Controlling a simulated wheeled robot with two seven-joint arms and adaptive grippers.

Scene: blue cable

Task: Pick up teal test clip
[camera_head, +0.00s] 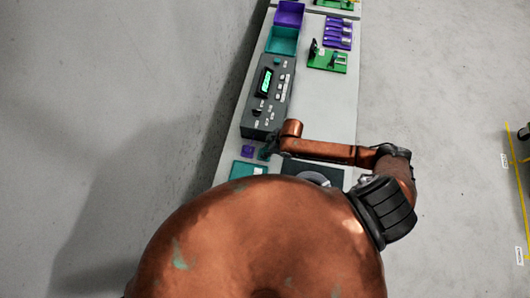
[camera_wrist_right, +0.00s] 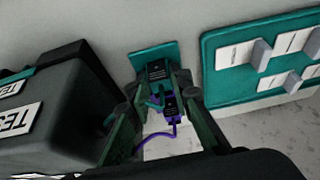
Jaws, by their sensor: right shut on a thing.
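My right gripper (camera_head: 268,150) is low over the bench, just below the grey test device. In the right wrist view its two fingers (camera_wrist_right: 155,94) close around a small teal test clip (camera_wrist_right: 157,101), which is partly hidden between them. A purple clip (camera_wrist_right: 170,106) with a purple wire sits right beside the teal one. A dark block on a teal plate (camera_wrist_right: 144,60) stands just behind the fingertips. I cannot tell whether the teal clip is clear of the surface. My left gripper is not in view.
The grey test device (camera_head: 267,98) stands close by the right gripper and fills the left of the wrist view. A teal panel with white labels (camera_wrist_right: 214,85) is at the right there. Purple (camera_head: 289,14) and teal (camera_head: 282,41) bins and green boards (camera_head: 327,62) are farther up the bench.

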